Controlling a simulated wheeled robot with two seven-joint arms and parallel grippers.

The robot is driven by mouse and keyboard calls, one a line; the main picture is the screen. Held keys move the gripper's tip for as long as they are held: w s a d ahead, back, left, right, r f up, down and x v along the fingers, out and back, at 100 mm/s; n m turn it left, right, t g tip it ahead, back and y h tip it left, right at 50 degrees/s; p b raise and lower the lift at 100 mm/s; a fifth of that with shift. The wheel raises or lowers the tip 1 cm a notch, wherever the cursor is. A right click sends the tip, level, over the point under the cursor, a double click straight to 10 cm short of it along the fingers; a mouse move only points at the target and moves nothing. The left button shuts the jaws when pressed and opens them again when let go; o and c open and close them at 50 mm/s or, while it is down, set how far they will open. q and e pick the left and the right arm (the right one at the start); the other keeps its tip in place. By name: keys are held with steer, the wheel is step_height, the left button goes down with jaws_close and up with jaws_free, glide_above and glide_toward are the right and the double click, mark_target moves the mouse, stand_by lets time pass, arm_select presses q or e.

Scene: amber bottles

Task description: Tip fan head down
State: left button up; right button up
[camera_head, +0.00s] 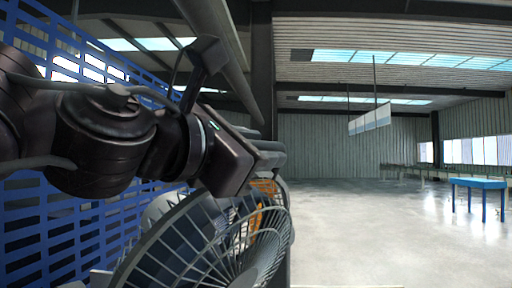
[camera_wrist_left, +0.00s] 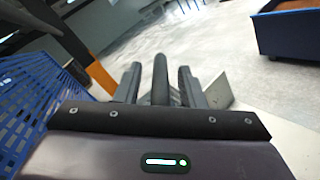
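The fan head (camera_head: 205,243), with a grey wire cage, shows at the bottom of the head view, and its lower part is cut off by the frame. My left gripper (camera_head: 272,153) is just above the cage's upper right part, its fingers pointing right. In the left wrist view the left gripper's fingers (camera_wrist_left: 161,85) stand apart, with a dark upright bar (camera_wrist_left: 160,78) between them. Gaps show on both sides of the bar, so the fingers are around it without visible grip. I cannot tell which part of the fan the bar is. My right gripper is out of view.
A blue grid panel (camera_head: 65,215) stands behind my left arm and also shows in the left wrist view (camera_wrist_left: 38,95). An orange part (camera_head: 262,188) is behind the cage. A blue table (camera_head: 479,184) is far right. The pale floor (camera_head: 365,225) between is clear.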

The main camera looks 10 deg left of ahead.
arm_select(q)
steer(key=b+v, duration=0.3)
steer(key=v, duration=0.4)
steer(key=shift+s+a, duration=0.25)
steer(key=shift+s, duration=0.1)
